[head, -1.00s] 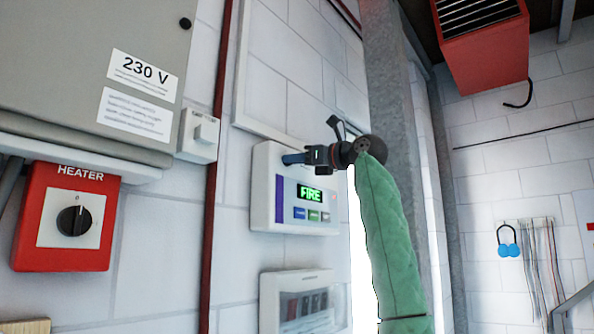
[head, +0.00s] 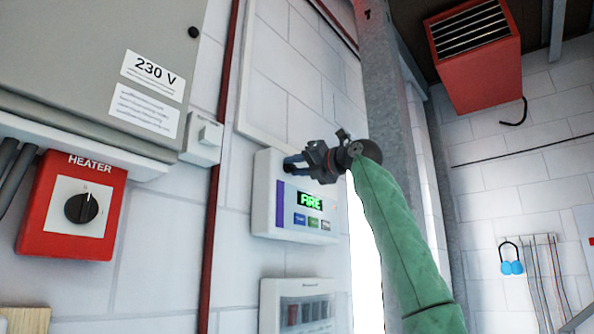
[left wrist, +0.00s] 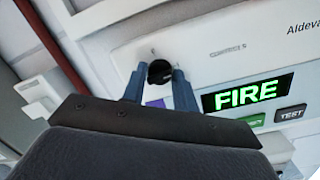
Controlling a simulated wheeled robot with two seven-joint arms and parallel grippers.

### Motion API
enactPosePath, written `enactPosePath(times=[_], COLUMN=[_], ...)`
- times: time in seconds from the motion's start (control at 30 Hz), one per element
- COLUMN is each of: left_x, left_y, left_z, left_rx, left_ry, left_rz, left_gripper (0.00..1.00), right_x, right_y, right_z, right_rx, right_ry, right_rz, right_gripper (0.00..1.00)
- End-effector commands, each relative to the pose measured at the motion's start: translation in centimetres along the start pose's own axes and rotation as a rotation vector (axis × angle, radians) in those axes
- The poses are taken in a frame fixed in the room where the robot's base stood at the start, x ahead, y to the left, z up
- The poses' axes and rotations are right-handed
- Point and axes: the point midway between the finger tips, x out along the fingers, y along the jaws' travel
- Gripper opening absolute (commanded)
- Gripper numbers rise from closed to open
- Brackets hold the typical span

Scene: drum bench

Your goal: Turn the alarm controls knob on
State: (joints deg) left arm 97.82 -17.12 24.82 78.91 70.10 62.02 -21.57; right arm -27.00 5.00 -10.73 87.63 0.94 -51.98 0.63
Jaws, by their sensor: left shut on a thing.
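The alarm panel (head: 263,190) is a white box on the brick wall, with a green lit display (head: 310,200) and several small buttons below it. In the left wrist view its display (left wrist: 247,95) reads FIRE. The small round black alarm knob (left wrist: 159,72) sits on the panel's upper face, left of the display. My left gripper (head: 293,163) is at the panel's upper left, its blue fingers shut on the knob, one on each side, as the left wrist view (left wrist: 160,80) shows. In the head view the fingers hide the knob. My right gripper is not in view.
A red heater box (head: 66,236) with a black dial and a grey 230 V cabinet (head: 80,50) are on the left. Another white panel (head: 297,287) is below the alarm panel. A steel post (head: 383,90) stands just right of it.

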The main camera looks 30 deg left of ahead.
Motion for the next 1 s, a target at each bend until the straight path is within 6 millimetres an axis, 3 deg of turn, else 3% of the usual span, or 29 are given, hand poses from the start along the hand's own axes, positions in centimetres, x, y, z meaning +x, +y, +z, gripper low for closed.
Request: enactPosePath(times=[0.53,0.57,0.67,1.0], left_x=[-0.01,-0.01,-0.01,-0.21], left_y=[-0.12,-0.13,-0.12,-0.12], left_z=[-0.03,-0.03,-0.04,-0.09], left_rx=[0.03,0.029,0.029,0.028], left_ry=[-0.002,-0.002,-0.002,-0.002], left_rz=[-0.004,-0.004,-0.004,-0.004], left_gripper=[0.06,0.31,0.49,0.49], right_x=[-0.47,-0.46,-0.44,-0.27], right_y=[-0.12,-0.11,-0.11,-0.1], right_z=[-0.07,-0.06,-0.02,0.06], right_rx=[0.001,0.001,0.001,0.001], right_ry=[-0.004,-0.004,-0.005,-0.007], right_rz=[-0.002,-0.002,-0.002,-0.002], right_gripper=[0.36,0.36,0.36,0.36])
